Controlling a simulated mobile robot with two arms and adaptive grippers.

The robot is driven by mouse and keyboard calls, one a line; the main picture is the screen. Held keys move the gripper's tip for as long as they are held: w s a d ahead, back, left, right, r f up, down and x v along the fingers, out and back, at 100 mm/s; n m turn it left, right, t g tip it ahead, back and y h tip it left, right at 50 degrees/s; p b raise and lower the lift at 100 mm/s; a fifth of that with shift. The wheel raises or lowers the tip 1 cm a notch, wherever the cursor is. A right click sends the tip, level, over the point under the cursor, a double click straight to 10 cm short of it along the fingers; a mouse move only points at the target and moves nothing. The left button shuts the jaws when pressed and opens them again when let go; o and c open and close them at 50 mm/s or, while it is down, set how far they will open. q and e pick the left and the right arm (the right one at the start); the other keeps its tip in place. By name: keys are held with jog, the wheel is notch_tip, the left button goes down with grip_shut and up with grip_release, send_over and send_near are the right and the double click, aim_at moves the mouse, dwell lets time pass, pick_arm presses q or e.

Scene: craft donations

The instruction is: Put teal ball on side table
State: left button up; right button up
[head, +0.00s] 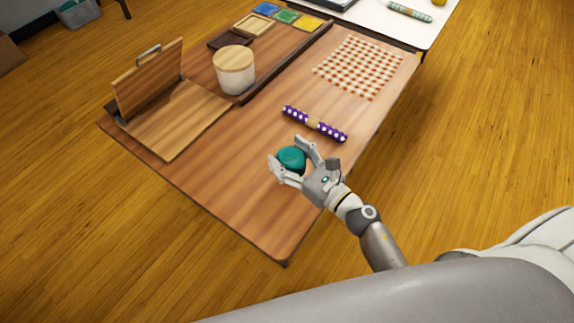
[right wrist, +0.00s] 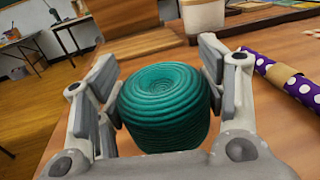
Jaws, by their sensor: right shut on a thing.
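The teal ball (head: 291,157) looks like wound yarn. It is between the fingers of my right gripper (head: 287,160), at the near part of the wooden table (head: 240,205). In the right wrist view the teal ball (right wrist: 164,100) fills the space between the two fingers of my right gripper (right wrist: 163,95), which is shut on it. I cannot tell whether the ball still touches the tabletop. A white table (head: 430,32) stands beyond the wooden one; I cannot tell whether it is the side table. My left gripper is not in view.
A purple dotted roll (head: 314,124) lies just beyond the gripper. The table's near corner is clear.

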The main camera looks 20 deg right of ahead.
aim_at(287, 166)
jog(key=shift+a+f+b, duration=0.15)
jog(key=shift+f+b, duration=0.15)
jog(key=shift+f, duration=0.65)
jog(key=shift+a+f+b, duration=0.15)
jog(key=shift+f+b, duration=0.15)
jog(key=shift+f, duration=0.6)
jog(key=shift+f, duration=0.1)
jog(key=o, duration=1)
